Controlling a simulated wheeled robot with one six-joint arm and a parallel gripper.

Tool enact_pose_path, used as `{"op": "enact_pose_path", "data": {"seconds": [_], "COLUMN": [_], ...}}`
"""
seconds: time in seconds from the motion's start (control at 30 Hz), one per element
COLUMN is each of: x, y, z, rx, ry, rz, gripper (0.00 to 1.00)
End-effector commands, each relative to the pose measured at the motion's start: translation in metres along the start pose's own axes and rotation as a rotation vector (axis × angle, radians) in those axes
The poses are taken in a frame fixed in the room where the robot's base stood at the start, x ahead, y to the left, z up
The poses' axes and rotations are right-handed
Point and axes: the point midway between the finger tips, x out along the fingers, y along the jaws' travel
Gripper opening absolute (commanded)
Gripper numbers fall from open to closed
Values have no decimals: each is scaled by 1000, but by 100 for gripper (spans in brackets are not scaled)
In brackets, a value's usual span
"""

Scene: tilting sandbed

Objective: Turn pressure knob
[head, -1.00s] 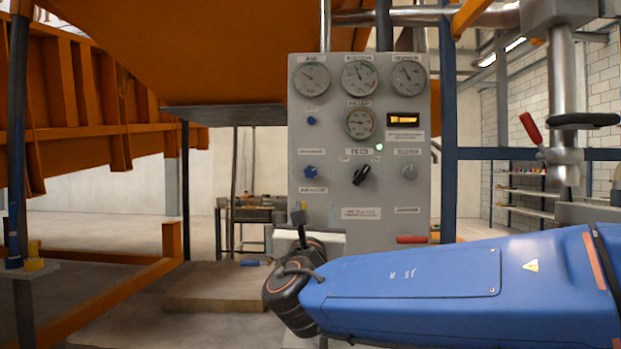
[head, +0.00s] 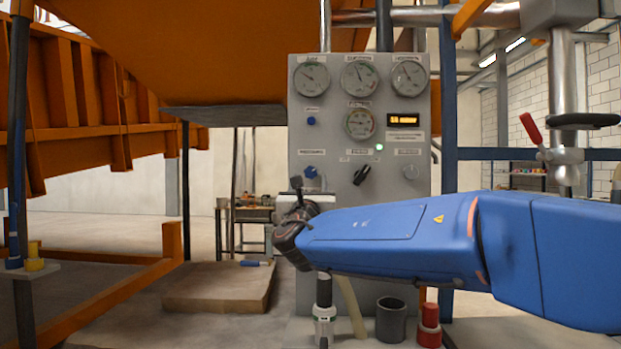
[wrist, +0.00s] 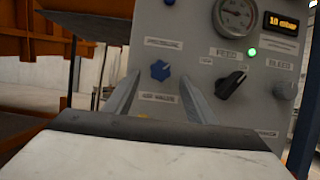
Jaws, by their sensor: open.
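The grey control panel (head: 342,128) stands upright at the centre of the head view. Its blue pressure knob (head: 311,172) is at the lower left, under a label. In the wrist view the blue knob (wrist: 160,70) shows beyond and between the two fingers of my gripper (wrist: 160,82). The fingers are apart with nothing between them, and the gap to the knob cannot be told exactly. In the head view my gripper (head: 303,203) is just below the knob, partly hidden by my wrist.
A black selector knob (head: 362,175) and a grey knob (head: 410,172) sit to the right of the blue knob. Gauges (head: 360,78) and a lit display (head: 403,119) are above. A dark cup (head: 391,319) and a red-topped item (head: 429,325) stand below my arm.

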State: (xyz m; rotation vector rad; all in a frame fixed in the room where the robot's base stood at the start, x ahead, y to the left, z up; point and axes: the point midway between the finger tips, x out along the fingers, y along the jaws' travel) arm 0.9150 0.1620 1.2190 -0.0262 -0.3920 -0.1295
Motion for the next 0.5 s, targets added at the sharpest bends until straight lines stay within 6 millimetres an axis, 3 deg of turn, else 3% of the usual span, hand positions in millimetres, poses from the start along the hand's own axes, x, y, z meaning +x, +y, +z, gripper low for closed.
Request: {"op": "enact_pose_path", "data": {"seconds": [0.2,0.5], "x": [30,42], "y": [-1,0], "z": [0,0], "rx": [-1,0], "ry": [0,0], "rz": [-2,0], "gripper": [50,50]}}
